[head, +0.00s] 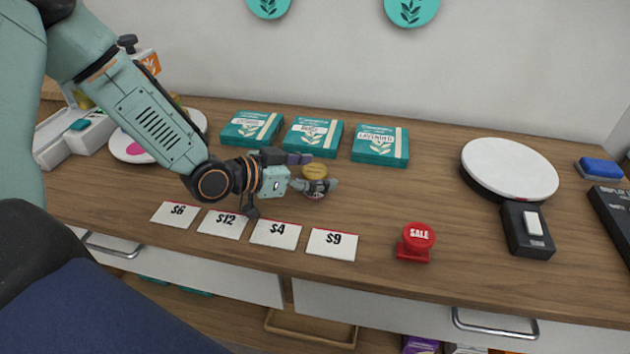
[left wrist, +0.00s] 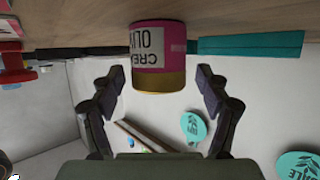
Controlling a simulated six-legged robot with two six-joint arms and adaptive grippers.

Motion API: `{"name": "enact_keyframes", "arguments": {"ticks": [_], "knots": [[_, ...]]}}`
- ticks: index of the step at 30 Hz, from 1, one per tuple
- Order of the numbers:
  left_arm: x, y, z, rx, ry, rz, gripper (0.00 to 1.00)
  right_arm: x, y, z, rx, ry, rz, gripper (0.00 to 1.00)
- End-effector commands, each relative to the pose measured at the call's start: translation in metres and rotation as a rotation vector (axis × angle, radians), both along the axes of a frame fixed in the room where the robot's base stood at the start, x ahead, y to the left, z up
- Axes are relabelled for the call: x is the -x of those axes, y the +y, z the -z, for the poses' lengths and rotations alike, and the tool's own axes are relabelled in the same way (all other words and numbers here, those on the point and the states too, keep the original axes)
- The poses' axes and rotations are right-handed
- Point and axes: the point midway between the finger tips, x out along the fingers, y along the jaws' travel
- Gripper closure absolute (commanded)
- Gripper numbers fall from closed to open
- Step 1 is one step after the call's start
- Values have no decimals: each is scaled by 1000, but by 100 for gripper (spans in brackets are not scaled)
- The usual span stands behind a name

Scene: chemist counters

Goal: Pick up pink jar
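The pink jar (left wrist: 157,45) shows in the left wrist view, which is upside down. It has a gold lid and a white label and stands on the wooden counter. In the head view its gold lid (head: 316,170) shows, with most of its body hidden by my left gripper (head: 306,175). The left gripper's fingers are apart, one on each side of the jar. In the left wrist view gaps show between the jar and both fingertips, and the jar is at the mouth of the gripper. My right gripper is in neither view.
Teal boxes (head: 379,145) stand behind the jar. White price cards (head: 275,233) lie in front. A red SALE stamp (head: 416,241) is at front right, and a round white-topped stand (head: 509,167) is farther right. The counter between boxes and stand is clear.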

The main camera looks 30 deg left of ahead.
Motion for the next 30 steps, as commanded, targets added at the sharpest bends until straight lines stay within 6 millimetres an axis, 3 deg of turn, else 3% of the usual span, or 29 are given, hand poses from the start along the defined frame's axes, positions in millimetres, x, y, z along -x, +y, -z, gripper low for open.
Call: {"name": "enact_keyframes", "arguments": {"ticks": [21,30], "knots": [[-1,-2,0,0,1,1,85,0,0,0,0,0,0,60],[-1,-2,-6,0,0,0,86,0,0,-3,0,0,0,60]]}}
